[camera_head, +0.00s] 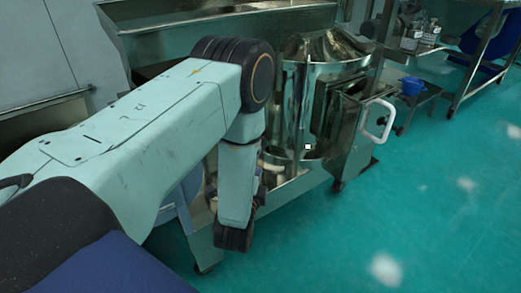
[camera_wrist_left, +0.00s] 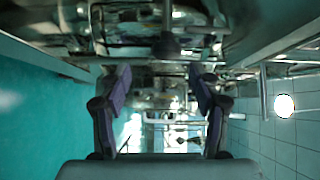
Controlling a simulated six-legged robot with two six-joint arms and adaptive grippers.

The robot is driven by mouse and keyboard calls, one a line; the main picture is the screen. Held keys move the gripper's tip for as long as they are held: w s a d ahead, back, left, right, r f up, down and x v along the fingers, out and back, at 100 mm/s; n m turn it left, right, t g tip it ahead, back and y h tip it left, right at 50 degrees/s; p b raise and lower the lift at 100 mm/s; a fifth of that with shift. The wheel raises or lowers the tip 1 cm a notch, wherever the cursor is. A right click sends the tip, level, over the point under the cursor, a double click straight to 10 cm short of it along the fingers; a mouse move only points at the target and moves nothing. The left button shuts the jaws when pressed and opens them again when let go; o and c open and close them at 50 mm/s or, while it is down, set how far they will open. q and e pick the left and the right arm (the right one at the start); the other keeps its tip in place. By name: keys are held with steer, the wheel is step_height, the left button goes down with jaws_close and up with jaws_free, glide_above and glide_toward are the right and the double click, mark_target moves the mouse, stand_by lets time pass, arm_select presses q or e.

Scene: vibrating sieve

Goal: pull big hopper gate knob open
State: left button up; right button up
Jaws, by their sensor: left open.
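In the head view the shiny steel machine (camera_head: 330,75), with a rounded drum and a boxy side, stands just beyond my left arm. My left arm's forearm and wrist hide part of its near side. My left gripper shows only as a small dark purple part (camera_head: 261,187) behind the wrist. In the left wrist view the left gripper (camera_wrist_left: 158,72) is open, its two purple fingers apart with nothing between them. A dark round knob-like part (camera_wrist_left: 166,45) on a stem shows ahead, above the fingertips; I cannot tell for sure that it is the gate knob. My right gripper is out of view.
A white loop handle (camera_head: 378,121) sticks out from the machine's right side. A small table with a blue bucket (camera_head: 411,86) stands behind it. A long steel trough (camera_head: 215,28) lies at the back. The green floor (camera_head: 430,210) at right is clear.

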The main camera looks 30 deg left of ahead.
arm_select(q)
steer(key=x, duration=0.2)
steer(key=b+x, duration=0.1)
steer(key=x, duration=0.1)
steer(key=b+x, duration=0.1)
steer(key=x, duration=0.2)
steer(key=shift+a+r, duration=0.15)
steer(key=shift+r, duration=0.2)
steer(key=shift+w+a+r, duration=0.1)
steer(key=shift+w+a, duration=0.05)
steer(key=shift+w, duration=0.15)
jaws_close()
